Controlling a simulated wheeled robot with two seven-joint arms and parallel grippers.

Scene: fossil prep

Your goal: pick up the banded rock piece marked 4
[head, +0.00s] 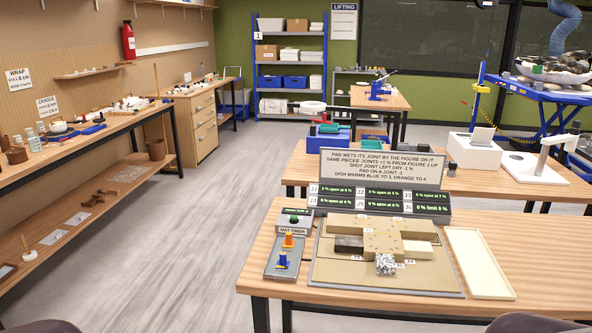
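A cluster of rock pieces lies on a tan board (330,272) on the near wooden table. I cannot tell which piece is banded or marked 4. Neither gripper shows; only dark rounded parts, probably of my arms, show at the bottom edge.
An empty cream tray (479,264) lies right of the board. A sign (380,170) and green-lit displays (380,199) rise behind the pieces. Open floor lies left of the table.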

